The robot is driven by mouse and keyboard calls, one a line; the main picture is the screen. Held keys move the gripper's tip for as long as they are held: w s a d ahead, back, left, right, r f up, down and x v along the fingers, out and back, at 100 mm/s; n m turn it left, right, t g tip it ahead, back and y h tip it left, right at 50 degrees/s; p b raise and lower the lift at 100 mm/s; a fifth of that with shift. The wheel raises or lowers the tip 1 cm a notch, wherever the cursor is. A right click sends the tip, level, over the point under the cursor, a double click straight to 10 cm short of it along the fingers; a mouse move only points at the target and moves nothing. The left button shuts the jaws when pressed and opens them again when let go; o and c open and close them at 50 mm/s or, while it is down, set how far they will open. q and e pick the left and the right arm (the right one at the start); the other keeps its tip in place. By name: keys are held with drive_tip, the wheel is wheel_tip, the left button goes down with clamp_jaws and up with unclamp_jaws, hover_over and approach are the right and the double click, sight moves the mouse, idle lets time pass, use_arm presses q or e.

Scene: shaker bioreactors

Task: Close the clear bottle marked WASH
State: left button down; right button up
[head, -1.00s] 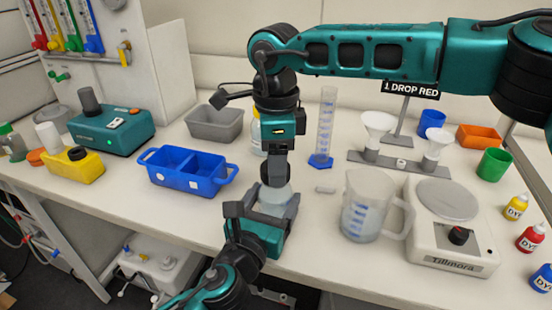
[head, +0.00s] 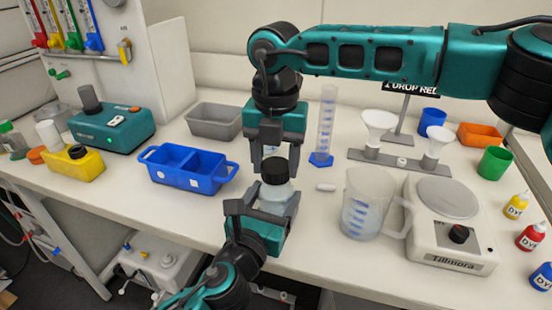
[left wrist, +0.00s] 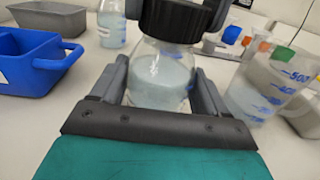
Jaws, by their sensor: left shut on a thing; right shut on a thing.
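A clear bottle (head: 279,198) with pale liquid stands at the front of the bench. My left gripper (head: 263,208) is shut around its body, with one finger on each side in the left wrist view (left wrist: 160,90). No WASH marking can be read. A ribbed black cap (head: 275,170) is at the bottle's mouth, upright and in line with the neck; it also shows in the left wrist view (left wrist: 178,18). My right gripper (head: 274,157) points down from above and is shut on the cap. I cannot tell how far the cap is screwed down.
A blue divided tray (head: 188,171) is to the left and a measuring jug (head: 362,215) to the right. A graduated cylinder (head: 326,125) stands behind. Another bottle (left wrist: 112,28) is behind the held one. A small white bar (head: 326,187) lies nearby.

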drive_tip(key=m, duration=0.5)
drive_tip(key=shift+m, duration=0.4)
drive_tip(key=m, duration=0.3)
drive_tip(key=shift+a, duration=0.1)
drive_tip(key=m, duration=0.9)
drive_tip(key=shift+m, duration=0.3)
drive_tip(key=o, duration=1)
drive_tip(key=shift+r, duration=2.25)
